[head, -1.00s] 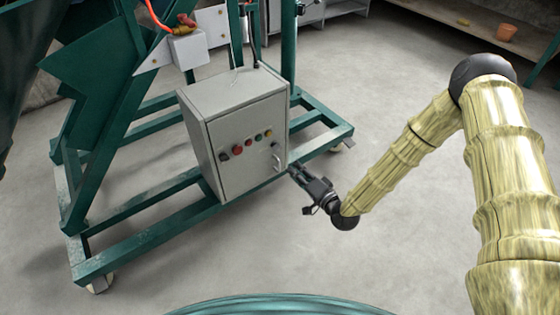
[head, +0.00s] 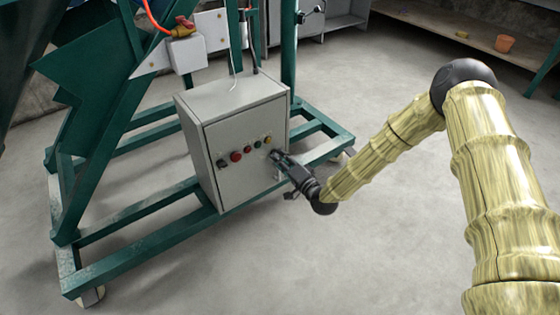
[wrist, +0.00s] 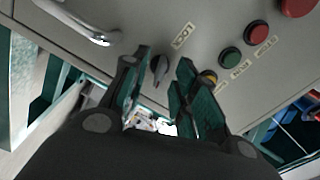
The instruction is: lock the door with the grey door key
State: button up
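The grey control cabinet (head: 240,180) has its door facing me. In the wrist view, a small dark grey key-like knob (wrist: 160,68) sits on the door (wrist: 150,25), between the handle and the yellow button. I take it for the door key. My gripper (wrist: 164,60) is open, with one finger on each side of this knob. I cannot tell whether the fingers touch it. In the head view, my gripper (head: 277,155) is at the door's right side and hides the knob.
A metal door handle (wrist: 90,25) is close to my left finger. Yellow (wrist: 208,77), green (wrist: 230,57) and red (wrist: 257,32) buttons lie to the right. The cabinet stands within a green wheeled frame (head: 140,270). Open floor lies right.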

jog(key=shift+w+a, duration=0.3)
jog(key=shift+w, duration=0.15)
grip_shut()
